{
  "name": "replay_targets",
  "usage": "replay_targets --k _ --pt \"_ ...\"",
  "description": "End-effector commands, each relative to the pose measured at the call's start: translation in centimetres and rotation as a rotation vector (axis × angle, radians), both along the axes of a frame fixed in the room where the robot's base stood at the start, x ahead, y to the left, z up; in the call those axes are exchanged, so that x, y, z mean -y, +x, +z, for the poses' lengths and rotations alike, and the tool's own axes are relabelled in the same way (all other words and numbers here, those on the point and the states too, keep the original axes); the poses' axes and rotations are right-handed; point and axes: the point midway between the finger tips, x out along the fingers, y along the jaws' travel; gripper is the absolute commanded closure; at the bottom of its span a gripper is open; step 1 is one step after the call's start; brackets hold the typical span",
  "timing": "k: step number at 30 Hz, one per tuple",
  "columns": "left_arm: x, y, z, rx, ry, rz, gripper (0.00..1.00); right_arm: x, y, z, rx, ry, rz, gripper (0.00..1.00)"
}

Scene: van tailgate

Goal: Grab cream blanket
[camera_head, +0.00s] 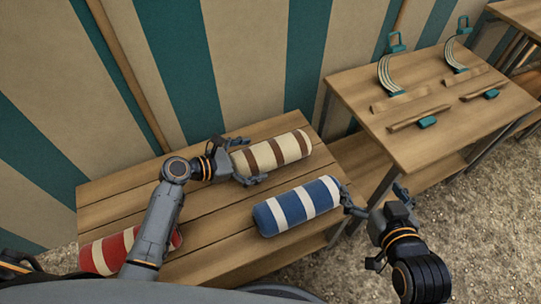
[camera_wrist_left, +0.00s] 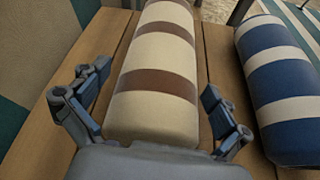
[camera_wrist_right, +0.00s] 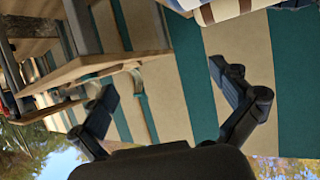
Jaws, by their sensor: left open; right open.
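The cream blanket (camera_head: 272,152) is a rolled cylinder with brown stripes, lying at the back of the wooden bench. My left gripper (camera_head: 252,160) is open at its left end, one finger on each side. In the left wrist view the cream blanket (camera_wrist_left: 155,75) runs away between the open fingers of my left gripper (camera_wrist_left: 155,103), with a gap on each side. My right gripper (camera_head: 372,200) is open beside the right end of the blue-and-white blanket (camera_head: 297,206). In the right wrist view my right gripper (camera_wrist_right: 170,95) is empty.
A red-and-white blanket (camera_head: 100,252) lies at the bench's left end, partly behind my left arm. The bench (camera_head: 130,195) stands by a striped wall (camera_head: 170,60). A wooden table (camera_head: 375,95) with straps and handled tools is at the back right. Gravel covers the floor.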

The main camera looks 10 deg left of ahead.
Motion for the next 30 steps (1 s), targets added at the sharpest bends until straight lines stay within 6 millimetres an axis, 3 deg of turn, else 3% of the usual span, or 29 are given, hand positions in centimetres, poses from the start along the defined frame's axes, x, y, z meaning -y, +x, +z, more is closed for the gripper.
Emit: replay_targets --k 11,21,30 --pt "0.49 0.36 -0.25 -0.001 0.001 0.0 0.0 -0.29 0.6 1.01 0.058 0.014 0.003 0.0" --pt "0.46 0.34 -0.26 -0.001 0.001 0.0 0.66 -0.3 0.59 0.98 0.057 0.014 0.003 0.0" --pt "0.47 0.38 -0.07 0.002 0.0 0.0 0.66 -0.29 0.55 0.95 0.052 0.013 0.004 0.0"
